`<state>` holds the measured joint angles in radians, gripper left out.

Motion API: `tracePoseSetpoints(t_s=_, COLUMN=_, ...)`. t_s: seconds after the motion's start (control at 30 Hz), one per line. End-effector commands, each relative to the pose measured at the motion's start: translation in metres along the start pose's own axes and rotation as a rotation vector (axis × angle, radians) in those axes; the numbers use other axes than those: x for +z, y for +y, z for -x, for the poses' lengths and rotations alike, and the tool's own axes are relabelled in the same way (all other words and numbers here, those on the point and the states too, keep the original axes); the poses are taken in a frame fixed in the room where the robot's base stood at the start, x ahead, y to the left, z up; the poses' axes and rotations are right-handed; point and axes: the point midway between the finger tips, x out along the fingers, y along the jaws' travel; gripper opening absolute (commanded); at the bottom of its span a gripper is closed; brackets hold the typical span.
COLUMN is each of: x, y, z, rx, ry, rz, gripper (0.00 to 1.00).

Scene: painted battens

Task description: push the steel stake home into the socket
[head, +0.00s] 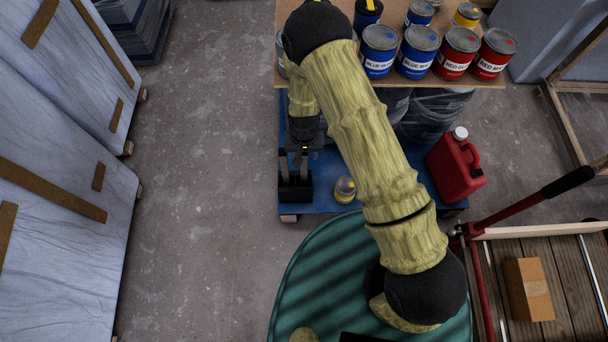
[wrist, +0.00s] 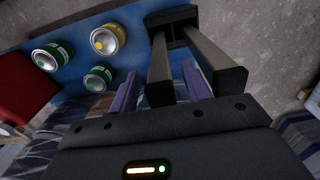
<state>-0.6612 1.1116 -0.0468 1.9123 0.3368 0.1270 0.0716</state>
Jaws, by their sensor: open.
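Two steel stakes with dark ends stand in a black socket block (head: 296,193) at the left end of the blue pallet in the head view. The block also shows at the top of the wrist view (wrist: 171,17). One stake (wrist: 160,62) rises between the purple fingers of my gripper (wrist: 162,89). The other stake (wrist: 207,54) is to the right of the right finger. My gripper (head: 303,146) is open and hangs low over the block in the head view. Whether the fingers touch a stake, and how deep each stake sits, I cannot tell.
A yellow-topped can (head: 345,190) and a red jug (head: 455,167) are on the blue pallet (head: 322,198). Several paint cans stand on a board (head: 440,75) above. A green drum (head: 320,275) is in front. The concrete floor (head: 205,180) to the left is clear.

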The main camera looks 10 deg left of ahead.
Motion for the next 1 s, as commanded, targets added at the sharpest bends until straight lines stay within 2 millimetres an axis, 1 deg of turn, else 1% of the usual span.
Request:
tracePoseSetpoints(t_s=0.03, x=-0.0003, y=-0.0002, z=-0.0100, rx=0.000, ry=0.000, rz=0.000, gripper=0.48)
tracePoseSetpoints(t_s=0.13, x=-0.0007, y=-0.0008, z=-0.0177, rx=-0.001, ry=0.001, rz=0.001, gripper=0.48)
tracePoseSetpoints(t_s=0.67, x=-0.0008, y=-0.0011, z=-0.0182, rx=-0.001, ry=0.002, rz=0.002, gripper=0.48)
tracePoseSetpoints(t_s=0.7, x=-0.0008, y=-0.0010, z=-0.0182, rx=-0.001, ry=0.002, rz=0.002, gripper=0.46)
tracePoseSetpoints(t_s=0.73, x=-0.0008, y=-0.0010, z=-0.0182, rx=-0.001, ry=0.002, rz=0.002, gripper=0.40)
tracePoseSetpoints(t_s=0.93, x=-0.0008, y=-0.0009, z=-0.0182, rx=-0.001, ry=0.002, rz=0.001, gripper=0.01)
tracePoseSetpoints(t_s=1.0, x=-0.0008, y=-0.0008, z=-0.0182, rx=-0.001, ry=0.002, rz=0.001, gripper=0.00)
